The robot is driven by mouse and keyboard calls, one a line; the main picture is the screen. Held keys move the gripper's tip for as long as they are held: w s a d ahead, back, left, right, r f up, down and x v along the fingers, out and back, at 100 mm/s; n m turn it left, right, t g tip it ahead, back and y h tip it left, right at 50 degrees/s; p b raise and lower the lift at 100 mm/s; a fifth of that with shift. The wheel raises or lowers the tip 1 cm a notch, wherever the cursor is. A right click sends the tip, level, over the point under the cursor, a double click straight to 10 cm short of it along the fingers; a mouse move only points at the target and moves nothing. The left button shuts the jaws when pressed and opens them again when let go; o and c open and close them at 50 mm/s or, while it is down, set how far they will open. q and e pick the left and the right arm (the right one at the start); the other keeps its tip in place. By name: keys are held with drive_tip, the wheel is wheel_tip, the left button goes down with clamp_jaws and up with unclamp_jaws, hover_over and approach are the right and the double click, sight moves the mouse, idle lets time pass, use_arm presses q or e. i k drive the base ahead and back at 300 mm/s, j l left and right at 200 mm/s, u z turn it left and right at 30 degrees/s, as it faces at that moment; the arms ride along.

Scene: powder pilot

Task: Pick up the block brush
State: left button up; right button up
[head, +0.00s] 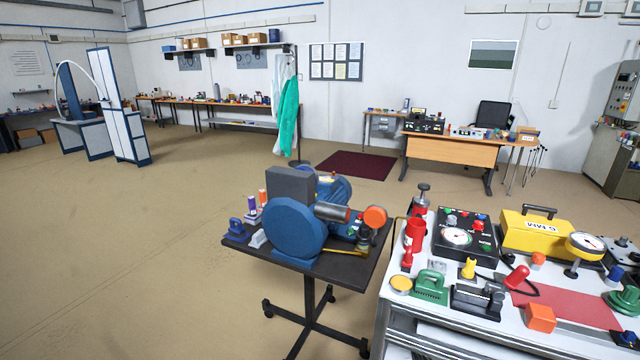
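I cannot pick out the block brush for certain in the head view. On the white workbench (450,335) at the lower right, a small green tool with a loop handle (430,286) stands near the front left edge. A dark grey block-shaped item (478,299) sits just right of it. An orange block (540,318) lies further right, at the front edge of a red mat (568,306). Neither of my grippers shows in this view.
A black wheeled stand (345,268) with a blue machine (296,226) is close to the workbench's left side. A black gauge box (464,240) and a yellow case (538,233) crowd the bench back. Open floor (130,250) lies left. A wooden desk (455,150) stands behind.

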sight(238, 231)
drive_tip(key=i+j+z, duration=0.15)
drive_tip(key=i+z, duration=0.15)
drive_tip(key=i, duration=0.2)
drive_tip(key=i+j+z, duration=0.3)
drive_tip(key=i, duration=0.2)
